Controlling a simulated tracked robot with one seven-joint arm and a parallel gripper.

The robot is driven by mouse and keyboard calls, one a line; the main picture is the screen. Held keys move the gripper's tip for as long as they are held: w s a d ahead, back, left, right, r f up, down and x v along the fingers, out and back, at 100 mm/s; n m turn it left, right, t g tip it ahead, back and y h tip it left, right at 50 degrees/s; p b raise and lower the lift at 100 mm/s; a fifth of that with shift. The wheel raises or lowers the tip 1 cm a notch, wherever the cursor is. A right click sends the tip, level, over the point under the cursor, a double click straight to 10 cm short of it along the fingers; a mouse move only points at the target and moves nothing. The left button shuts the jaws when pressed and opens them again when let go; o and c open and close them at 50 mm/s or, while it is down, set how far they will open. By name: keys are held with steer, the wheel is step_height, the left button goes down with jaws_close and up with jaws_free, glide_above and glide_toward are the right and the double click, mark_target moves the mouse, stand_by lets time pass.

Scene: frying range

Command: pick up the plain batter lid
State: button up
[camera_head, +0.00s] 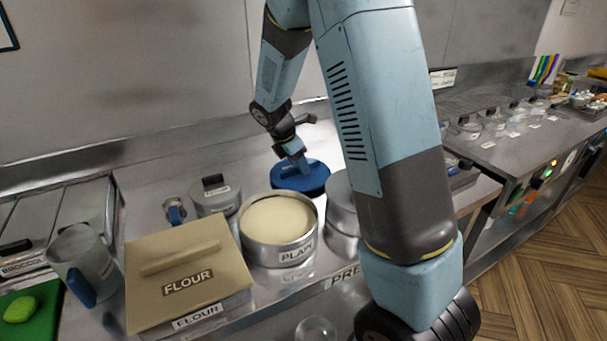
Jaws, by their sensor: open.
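A round blue lid (312,182) lies flat on the steel counter, behind and right of the open round steel tub (283,252) labelled PLAIN, which holds pale batter. I take this blue lid for the plain batter lid; I can read no label on it. My gripper (299,163) is open and points down at the lid's middle, at or just above its raised handle. The fingertips are small and partly merge with the blue, so I cannot tell whether they touch the handle.
A tan FLOUR box (187,268) stands at front left, beside a grey jug (88,262). A small grey lidded pot (215,194) stands behind the tub. Another steel tub (341,205) stands close right, partly hidden by my arm. The wall rises behind the lid.

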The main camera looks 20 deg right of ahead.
jaws_close()
stand_by(0.4)
